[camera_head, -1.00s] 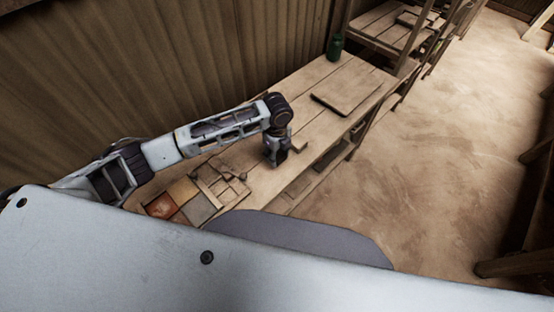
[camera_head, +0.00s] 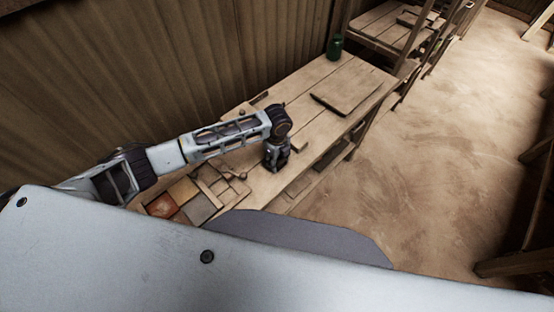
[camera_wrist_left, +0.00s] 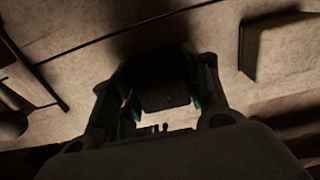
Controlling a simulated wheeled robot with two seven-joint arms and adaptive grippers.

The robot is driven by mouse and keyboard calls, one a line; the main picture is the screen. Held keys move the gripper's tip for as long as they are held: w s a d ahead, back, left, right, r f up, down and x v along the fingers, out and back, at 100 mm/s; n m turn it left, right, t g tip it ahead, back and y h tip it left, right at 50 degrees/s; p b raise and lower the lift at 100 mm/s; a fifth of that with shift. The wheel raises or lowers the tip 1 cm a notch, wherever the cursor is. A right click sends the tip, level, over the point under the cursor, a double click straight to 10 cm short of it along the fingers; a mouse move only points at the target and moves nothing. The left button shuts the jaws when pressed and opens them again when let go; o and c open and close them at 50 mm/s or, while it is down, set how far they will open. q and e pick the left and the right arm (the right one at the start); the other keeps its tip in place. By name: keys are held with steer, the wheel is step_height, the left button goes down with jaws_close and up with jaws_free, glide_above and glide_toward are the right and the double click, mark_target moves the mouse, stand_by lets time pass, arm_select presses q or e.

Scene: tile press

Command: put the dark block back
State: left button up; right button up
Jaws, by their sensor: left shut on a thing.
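My left gripper (camera_head: 276,164) points down at the wooden workbench (camera_head: 312,128), to the right of the tile press (camera_head: 220,186). In the left wrist view, its fingers (camera_wrist_left: 162,100) are shut on the dark block (camera_wrist_left: 165,92). The block is in deep shadow between the two fingers, over the bench top. I cannot tell whether it touches the bench. In the head view the gripper hides the block. My right gripper is in neither view.
Coloured tiles (camera_head: 162,205) lie in a tray at the near left end of the bench. A flat board (camera_head: 346,91) and a green jar (camera_head: 334,46) are farther back. Open floor lies right.

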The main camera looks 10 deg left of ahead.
arm_select(q)
steer(key=shift+f, duration=0.1)
steer(key=o, duration=1.1)
steer(key=shift+o, duration=0.2)
step_height(320, 180, up, 12)
steer(key=b, duration=0.1)
stand_by(0.9)
